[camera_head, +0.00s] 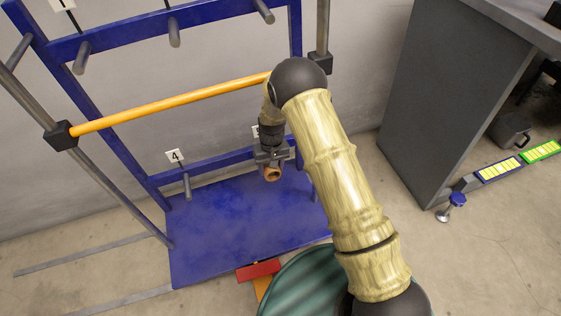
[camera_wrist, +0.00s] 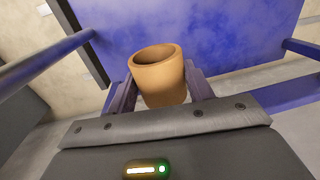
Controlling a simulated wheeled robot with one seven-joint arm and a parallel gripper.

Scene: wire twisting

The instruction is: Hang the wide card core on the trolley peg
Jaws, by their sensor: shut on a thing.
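The wide card core (camera_head: 272,174), a short brown tube, is held in my gripper (camera_head: 272,158). In the wrist view the core (camera_wrist: 158,78) sits between the two fingers of my gripper (camera_wrist: 160,88), its open end showing. The blue trolley (camera_head: 240,222) has a lower rail with a grey peg (camera_head: 186,186) under label 4, left of my gripper. The core is in front of the lower rail, apart from that peg. Three upper pegs show, including the middle peg (camera_head: 174,32). My gripper partly hides the lower rail and another label.
A yellow bar (camera_head: 170,102) crosses the trolley above the lower rail. A green rounded container (camera_head: 303,285) and a red block (camera_head: 258,271) stand at the front edge. A grey cabinet (camera_head: 445,100) is at right. The trolley's blue base is mostly clear.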

